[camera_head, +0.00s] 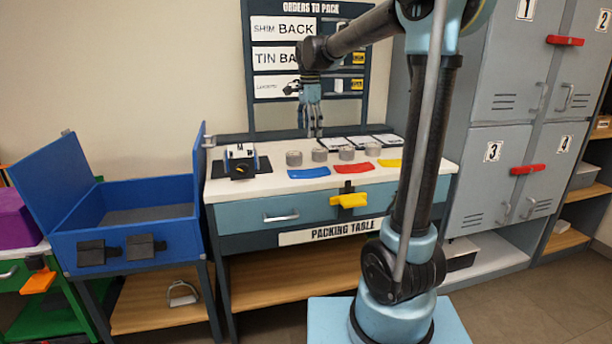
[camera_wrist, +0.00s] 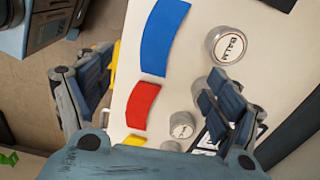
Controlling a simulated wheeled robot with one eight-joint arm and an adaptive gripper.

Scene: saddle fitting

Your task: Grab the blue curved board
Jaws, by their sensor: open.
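The blue curved board (camera_head: 309,173) lies flat near the front edge of the packing table (camera_head: 275,182), left of a red curved board (camera_head: 353,168). My gripper (camera_head: 312,118) points down above the table, over the row of tins behind the boards. In the wrist view the blue curved board (camera_wrist: 163,36) lies beyond the fingertips. My gripper (camera_wrist: 160,90) shows there with its fingers wide apart and nothing between them touching. The red curved board (camera_wrist: 142,105) shows between the two fingers, below the blue one.
Several round tins (camera_head: 294,158) stand behind the boards; one labelled BALM (camera_wrist: 227,44) is right of the blue board in the wrist view. A yellow board (camera_head: 389,164) lies at right. A blue open box (camera_head: 130,215) stands left.

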